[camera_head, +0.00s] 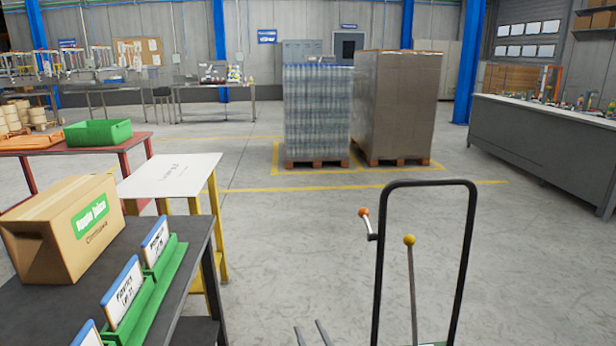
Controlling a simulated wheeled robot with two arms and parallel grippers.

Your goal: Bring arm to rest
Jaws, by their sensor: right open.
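Only the two grey fingertips of my right gripper (308,326) show, at the bottom edge of the head view, right of the dark table. They stand apart with nothing visible between them, so the gripper is open and empty. The rest of the right arm is out of the frame. My left gripper and arm do not show.
A black handle frame (425,184) with a yellow-knobbed lever (410,262) stands close at right. The dark table (205,232) at left holds a cardboard box (45,250) and green sign holders (165,280). Open floor lies ahead, before two loaded pallets (317,115) (395,105).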

